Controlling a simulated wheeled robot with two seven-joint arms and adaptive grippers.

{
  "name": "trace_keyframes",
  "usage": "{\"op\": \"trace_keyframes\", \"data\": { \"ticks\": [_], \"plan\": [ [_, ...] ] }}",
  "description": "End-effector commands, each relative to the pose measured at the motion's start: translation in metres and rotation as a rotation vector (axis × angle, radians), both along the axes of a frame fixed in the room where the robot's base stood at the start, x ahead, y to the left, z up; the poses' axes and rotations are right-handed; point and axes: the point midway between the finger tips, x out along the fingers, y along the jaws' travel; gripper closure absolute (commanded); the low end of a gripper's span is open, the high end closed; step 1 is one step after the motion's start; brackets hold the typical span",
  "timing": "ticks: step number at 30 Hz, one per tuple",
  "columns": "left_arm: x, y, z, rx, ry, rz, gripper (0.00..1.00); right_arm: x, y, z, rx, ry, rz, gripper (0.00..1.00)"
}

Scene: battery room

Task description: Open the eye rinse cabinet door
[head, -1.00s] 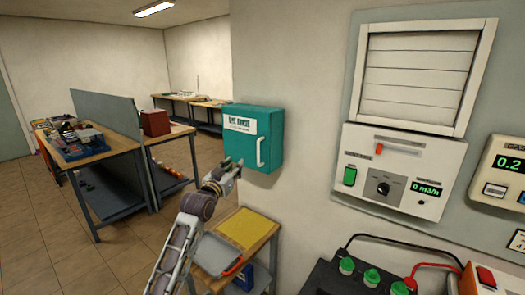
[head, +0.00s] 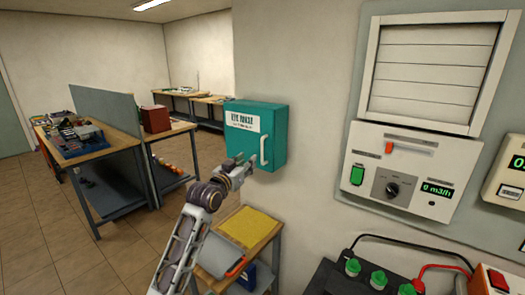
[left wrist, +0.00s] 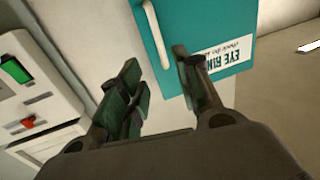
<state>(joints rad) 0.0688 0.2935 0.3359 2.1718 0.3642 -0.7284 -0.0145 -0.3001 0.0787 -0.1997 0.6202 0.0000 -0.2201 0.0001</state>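The teal eye rinse cabinet (head: 277,126) hangs on the wall, its door shut flat. A white label (head: 242,121) is on the door, and a white vertical bar handle (head: 264,150) is at its right side. My left gripper (head: 244,162) is in front of the door's lower part, just left of the handle. In the left wrist view my left gripper (left wrist: 160,75) has its two fingers apart with nothing between the tips. The handle (left wrist: 157,35) shows beyond the fingers, apart from them as far as I can tell. My right gripper is out of view.
A small bench with a yellow mat (head: 249,227) stands below the cabinet. A control panel (head: 402,172) is on the wall to the right, above a dark unit with green knobs (head: 378,280). Workbenches (head: 112,150) stand at left; open floor lies between.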

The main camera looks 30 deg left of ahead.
Motion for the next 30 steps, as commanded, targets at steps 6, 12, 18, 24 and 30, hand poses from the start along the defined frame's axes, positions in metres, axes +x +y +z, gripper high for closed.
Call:
{"op": "trace_keyframes", "data": {
  "ticks": [6,12,18,24,30],
  "plan": [
    [0.0,0.0,-0.002,0.001,0.009,0.0,0.66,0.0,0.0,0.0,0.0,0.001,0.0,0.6],
    [0.0,0.0,-0.002,0.001,0.009,0.0,0.66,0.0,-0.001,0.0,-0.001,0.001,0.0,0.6],
    [0.005,0.001,-0.002,0.001,0.009,0.0,0.66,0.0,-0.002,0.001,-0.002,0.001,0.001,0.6],
    [0.018,0.003,-0.001,0.001,0.008,0.001,0.66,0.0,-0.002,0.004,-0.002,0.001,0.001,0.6],
    [0.036,0.005,-0.001,0.001,0.008,0.001,0.66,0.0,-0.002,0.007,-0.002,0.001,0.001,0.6]
  ]
}}
